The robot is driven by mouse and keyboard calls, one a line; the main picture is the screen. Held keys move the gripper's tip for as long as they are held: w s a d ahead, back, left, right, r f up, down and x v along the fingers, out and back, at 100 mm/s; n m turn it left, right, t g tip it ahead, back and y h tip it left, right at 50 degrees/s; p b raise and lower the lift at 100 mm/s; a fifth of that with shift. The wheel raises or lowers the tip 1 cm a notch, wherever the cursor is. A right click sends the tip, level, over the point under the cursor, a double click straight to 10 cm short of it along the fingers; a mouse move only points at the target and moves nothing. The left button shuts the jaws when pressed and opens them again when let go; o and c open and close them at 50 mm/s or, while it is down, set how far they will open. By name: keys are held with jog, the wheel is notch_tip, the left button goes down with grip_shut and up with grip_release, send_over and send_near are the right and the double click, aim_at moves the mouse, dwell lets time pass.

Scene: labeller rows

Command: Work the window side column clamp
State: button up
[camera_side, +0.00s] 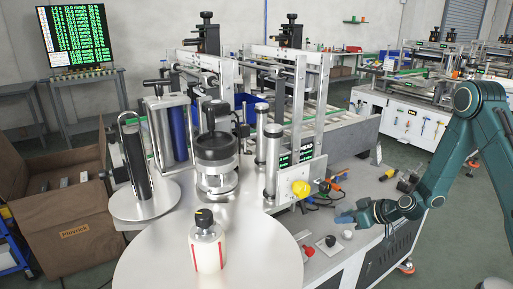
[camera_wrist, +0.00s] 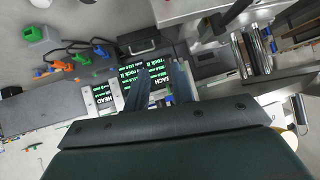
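My gripper (camera_side: 345,218) is low over the grey table's right part in the side view, to the right of the metal uprights. In the wrist view my gripper (camera_wrist: 160,75) shows two dark blue fingers spread apart with nothing seen between them. I cannot tell which part is the window side column clamp.
A red knob (camera_side: 308,251) and a black knob (camera_side: 330,241) are on small plates near my gripper. Orange and blue cable plugs (camera_side: 328,187) lie behind it. A round metal table (camera_side: 170,255) with a white bottle (camera_side: 208,245) is at left. Small green-text displays (camera_wrist: 150,80) lie beyond the fingers.

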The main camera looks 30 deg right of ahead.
aim_at(303, 206)
jog(key=shift+w+a+r+t, duration=0.35)
jog(key=shift+w+t, duration=0.3)
jog(key=shift+t, duration=0.15)
jog(key=shift+w+a+r+t, duration=0.25)
jog(key=shift+w+r+t, duration=0.1)
jog(key=shift+w+t, duration=0.35)
jog(key=shift+f, duration=0.1)
jog(key=shift+x, duration=6.8)
jog(key=shift+a, duration=0.15)
grip_shut()
